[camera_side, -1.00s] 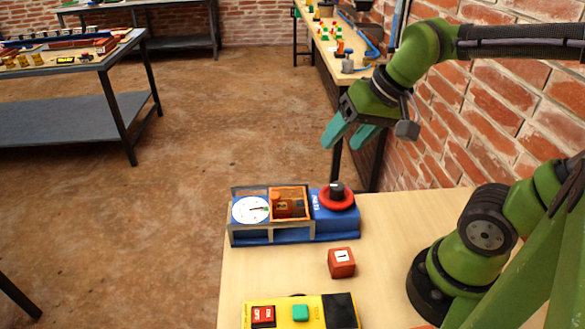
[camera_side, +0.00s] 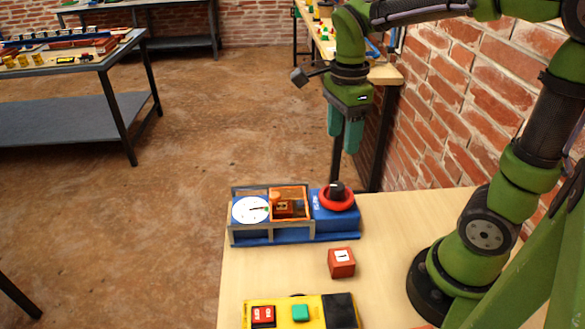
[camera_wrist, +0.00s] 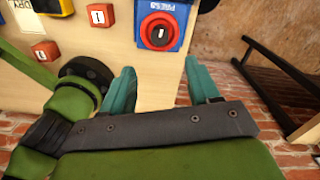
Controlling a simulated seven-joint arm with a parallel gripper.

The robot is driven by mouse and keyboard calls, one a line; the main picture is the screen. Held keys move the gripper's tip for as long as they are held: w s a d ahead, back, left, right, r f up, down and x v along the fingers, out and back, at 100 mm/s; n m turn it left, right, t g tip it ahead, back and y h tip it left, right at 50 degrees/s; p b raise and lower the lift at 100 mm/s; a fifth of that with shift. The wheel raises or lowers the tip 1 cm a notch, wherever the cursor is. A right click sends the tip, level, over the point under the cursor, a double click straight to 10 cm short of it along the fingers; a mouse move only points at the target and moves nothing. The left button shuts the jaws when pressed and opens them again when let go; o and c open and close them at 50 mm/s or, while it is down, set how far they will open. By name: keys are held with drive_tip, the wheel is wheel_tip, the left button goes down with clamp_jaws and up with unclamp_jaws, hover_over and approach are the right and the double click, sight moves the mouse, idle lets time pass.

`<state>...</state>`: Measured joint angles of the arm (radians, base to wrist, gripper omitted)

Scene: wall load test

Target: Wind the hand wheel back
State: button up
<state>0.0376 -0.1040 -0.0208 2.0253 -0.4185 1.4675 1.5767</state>
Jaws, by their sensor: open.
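The hand wheel (camera_side: 337,198) is a red ring with a black knob on top, on the right end of a blue press rig (camera_side: 323,228) on the wooden table. In the wrist view the red wheel (camera_wrist: 159,30) shows at the top, with its black centre visible. My gripper (camera_side: 343,150) points down in the side view, above and a little behind the wheel, with clear space between them. Its teal fingers are apart and empty; they also show in the wrist view (camera_wrist: 163,88), below the wheel.
A red cube marked 1 (camera_side: 341,262) lies in front of the rig. A yellow box (camera_side: 285,314) with a red and a green button stands at the table's front. The rig also bears a white dial (camera_side: 250,209) and an orange-framed part (camera_side: 290,203). A brick wall is at right.

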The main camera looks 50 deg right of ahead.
sight(338, 185)
wheel_tip(338, 185, down, 13)
drive_tip(key=shift+s+r, duration=0.1)
idle(0.3)
drive_tip(key=c, duration=1)
drive_tip(key=shift+c, duration=0.2)
drive_tip(key=shift+n, duration=0.3)
